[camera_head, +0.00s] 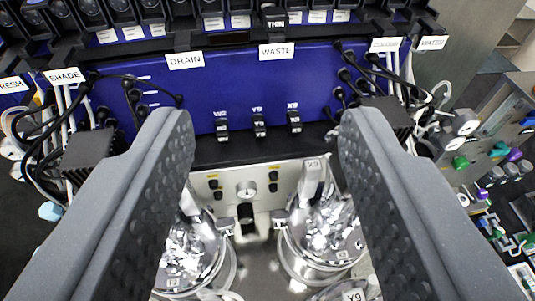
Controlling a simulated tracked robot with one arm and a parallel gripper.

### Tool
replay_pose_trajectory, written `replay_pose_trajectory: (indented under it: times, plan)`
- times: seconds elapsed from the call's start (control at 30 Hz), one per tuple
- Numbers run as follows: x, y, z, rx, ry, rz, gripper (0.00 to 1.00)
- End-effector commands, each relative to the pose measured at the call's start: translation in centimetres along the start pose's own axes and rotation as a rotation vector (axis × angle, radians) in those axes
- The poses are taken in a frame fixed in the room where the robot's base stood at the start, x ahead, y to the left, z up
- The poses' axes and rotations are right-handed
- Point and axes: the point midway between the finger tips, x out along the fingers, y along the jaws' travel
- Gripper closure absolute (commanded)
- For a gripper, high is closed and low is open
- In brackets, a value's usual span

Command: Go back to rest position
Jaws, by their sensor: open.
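My gripper (265,122) fills the near part of the view. Its two grey fingers with dimpled inner pads stand wide apart, and nothing is between them. Behind and between the fingers is the twin bioreactor station with its blue panel (207,95). Two shiny metal vessels stand below, a left vessel (190,255) and a right vessel (325,235). Each is partly hidden by a finger. The fingers appear apart from the vessels and the panel. No marker of a rest position shows.
Labels reading DRAIN (185,61) and WASTE (277,51) hang on the panel's upper edge. Cables and tubes crowd the left (50,130) and right (420,100) sides. A rack with coloured fittings (485,155) stands at the right.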

Motion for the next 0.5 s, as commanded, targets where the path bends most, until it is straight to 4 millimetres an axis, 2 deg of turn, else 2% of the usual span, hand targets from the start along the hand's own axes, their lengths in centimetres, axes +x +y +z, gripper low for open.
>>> replay_pose_trajectory:
  times: [0.1,0.17,0.5]
  plan:
    - [-1.6,0.3,0.7,0.007,0.015,0.024,0.55]
    - [-2.0,0.4,0.8,0.010,0.020,0.031,0.55]
    - [-2.2,0.4,1.1,0.013,0.022,0.035,0.55]
